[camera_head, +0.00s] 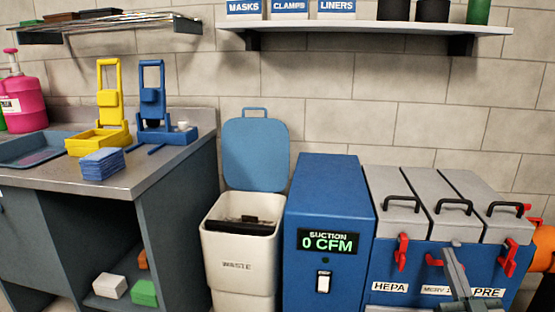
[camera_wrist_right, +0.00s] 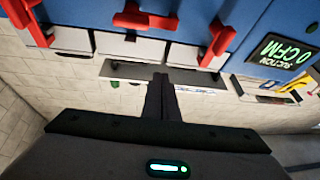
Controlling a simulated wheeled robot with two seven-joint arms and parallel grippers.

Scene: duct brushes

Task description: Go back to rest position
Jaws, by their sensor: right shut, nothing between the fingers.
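My right gripper (camera_head: 455,265) rises from the bottom edge at the lower right of the head view, in front of the blue filter unit (camera_head: 408,254). In the right wrist view its two dark fingers (camera_wrist_right: 160,84) lie together with nothing between them. The unit has grey lids with black handles and red latches (camera_head: 403,251). The latches also show along the top of the right wrist view (camera_wrist_right: 143,20), which is turned upside down. My left gripper is not in view.
A blue suction box (camera_head: 330,200) reading 0 CFM stands left of the unit. An open waste bin (camera_head: 237,266) is beside it. A counter (camera_head: 140,180) with yellow and blue stands is at left. A shelf (camera_head: 370,27) hangs above. The wall space between is clear.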

